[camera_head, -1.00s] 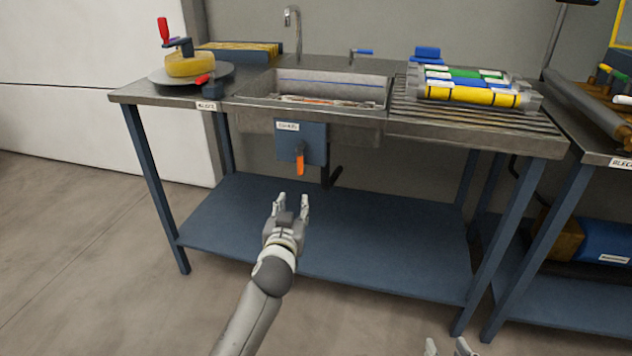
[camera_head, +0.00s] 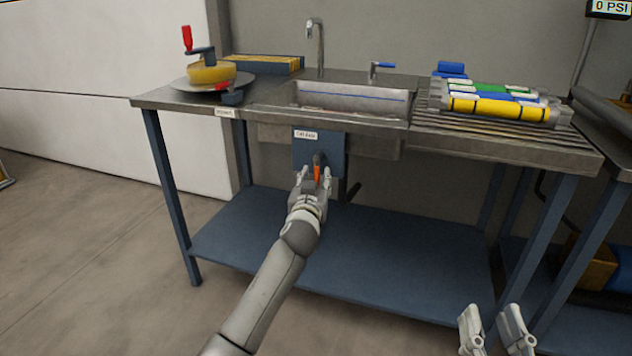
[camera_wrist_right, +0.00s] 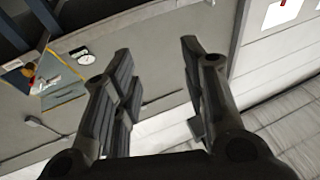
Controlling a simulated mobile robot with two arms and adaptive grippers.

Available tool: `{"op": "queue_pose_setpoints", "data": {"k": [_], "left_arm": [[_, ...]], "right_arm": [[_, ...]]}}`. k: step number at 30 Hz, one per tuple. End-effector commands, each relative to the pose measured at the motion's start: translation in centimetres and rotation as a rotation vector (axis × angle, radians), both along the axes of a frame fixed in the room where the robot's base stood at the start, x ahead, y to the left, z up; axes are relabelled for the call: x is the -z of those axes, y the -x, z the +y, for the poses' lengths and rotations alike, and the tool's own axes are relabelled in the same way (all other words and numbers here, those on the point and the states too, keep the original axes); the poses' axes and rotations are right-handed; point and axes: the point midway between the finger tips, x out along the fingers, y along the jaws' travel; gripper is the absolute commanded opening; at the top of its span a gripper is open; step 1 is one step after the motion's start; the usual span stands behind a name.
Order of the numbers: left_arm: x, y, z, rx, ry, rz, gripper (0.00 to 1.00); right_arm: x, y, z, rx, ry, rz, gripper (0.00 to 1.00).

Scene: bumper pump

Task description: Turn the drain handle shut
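The orange drain handle (camera_head: 317,172) hangs down on the blue drain panel (camera_head: 307,148), which carries a small white label, under the front of the sink (camera_head: 352,102). My left gripper (camera_head: 314,177) is at the handle with its fingers apart, one on each side of it. I cannot tell whether the fingers touch the handle. My right gripper (camera_head: 497,318) is low at the bottom right, open and empty. Its spread fingers also show in the right wrist view (camera_wrist_right: 158,90).
A turntable (camera_head: 204,82) with a yellow wheel and red crank stands at the bench's left end. A tap (camera_head: 316,50) is behind the sink. A rack of coloured rollers (camera_head: 500,103) lies on the right. The blue lower shelf (camera_head: 400,262) is mostly bare.

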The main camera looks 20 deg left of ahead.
Motion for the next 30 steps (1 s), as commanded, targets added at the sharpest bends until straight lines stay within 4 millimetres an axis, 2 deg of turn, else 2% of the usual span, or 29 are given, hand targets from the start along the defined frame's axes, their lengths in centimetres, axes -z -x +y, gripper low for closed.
{"op": "queue_pose_setpoints", "data": {"k": [6,14,17,23,30], "left_arm": [[0.0,-1.0,0.2,-0.001,0.0,0.0,0.36],[0.0,-1.1,0.2,-0.001,0.0,0.0,0.36],[0.0,-1.1,0.2,-0.001,0.0,0.0,0.27],[0.0,-1.1,0.2,-0.001,0.0,0.0,0.01],[0.0,-1.1,0.2,-0.001,0.0,0.0,0.0]], "right_arm": [[-1.3,0.3,0.1,-0.005,-0.02,-0.07,0.4],[-1.4,0.4,0.1,-0.005,-0.022,-0.078,0.4],[-1.4,0.4,0.1,-0.005,-0.021,-0.077,0.4],[-1.4,0.4,0.1,-0.005,-0.021,-0.077,0.4],[-1.4,0.4,0.1,-0.004,-0.02,-0.076,0.4]]}}
